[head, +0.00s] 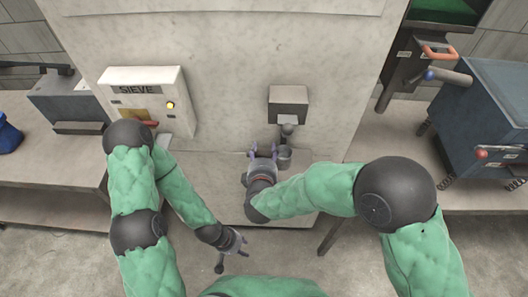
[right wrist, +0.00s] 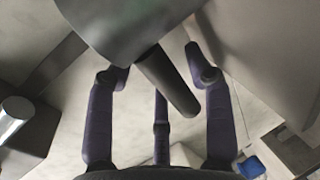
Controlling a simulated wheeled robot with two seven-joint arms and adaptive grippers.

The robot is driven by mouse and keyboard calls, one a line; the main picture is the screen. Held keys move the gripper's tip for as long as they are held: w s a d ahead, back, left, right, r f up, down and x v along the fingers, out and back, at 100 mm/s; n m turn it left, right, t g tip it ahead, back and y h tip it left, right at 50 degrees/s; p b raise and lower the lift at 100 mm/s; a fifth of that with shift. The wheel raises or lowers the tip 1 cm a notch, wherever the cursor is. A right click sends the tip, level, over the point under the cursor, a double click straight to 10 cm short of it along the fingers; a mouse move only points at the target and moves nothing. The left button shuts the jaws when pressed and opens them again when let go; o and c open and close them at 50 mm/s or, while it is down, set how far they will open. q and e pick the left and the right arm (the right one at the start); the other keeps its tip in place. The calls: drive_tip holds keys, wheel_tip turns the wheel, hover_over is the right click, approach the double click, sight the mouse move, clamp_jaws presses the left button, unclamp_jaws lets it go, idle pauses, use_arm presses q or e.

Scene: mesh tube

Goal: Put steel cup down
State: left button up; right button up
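My left gripper (head: 233,252) hangs low, open and empty, away from the cup.
A white SIEVE box (head: 148,98) with a yellow light is at the left. The ledge left of the cup looks clear.

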drive_tip(key=shift+r, duration=0.15)
drive_tip(key=shift+s+r, duration=0.1)
drive_tip(key=shift+s, duration=0.25)
drive_tip(key=p+v, duration=0.4)
drive_tip(key=v, duration=0.7)
drive_tip(key=shift+s, duration=0.2)
